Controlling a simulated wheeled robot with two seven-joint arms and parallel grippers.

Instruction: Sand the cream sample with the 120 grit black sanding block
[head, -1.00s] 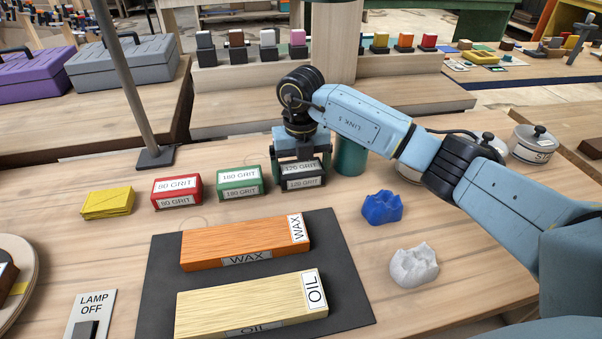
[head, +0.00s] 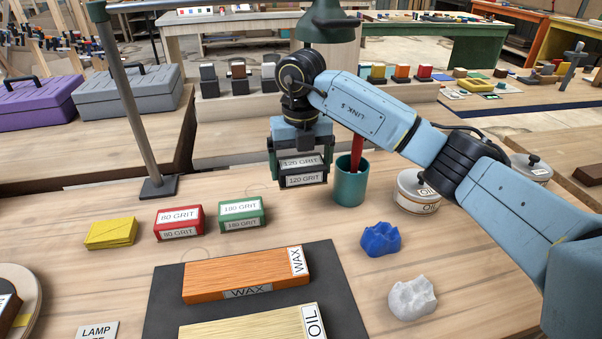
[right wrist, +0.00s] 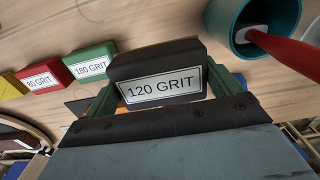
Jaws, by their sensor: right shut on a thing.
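The black 120 grit sanding block (head: 303,170) is clasped between the fingers of my right gripper (head: 301,160), raised above the table. It also shows in the right wrist view (right wrist: 158,75), its label facing the camera. The cream sample (head: 250,322), labelled OIL, lies on the dark mat (head: 165,300) at the front; its near part is cut off by the frame edge. The orange sample (head: 235,276), labelled WAX, lies behind it on the mat. My left gripper is not in view.
Red 80 grit (head: 179,222) and green 180 grit (head: 242,213) blocks stand left of the held block, with a yellow stack (head: 111,234) farther left. A teal cup (head: 350,186) with a red-handled tool stands close right. Blue (head: 381,239) and white (head: 412,298) crumpled lumps lie right of the mat.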

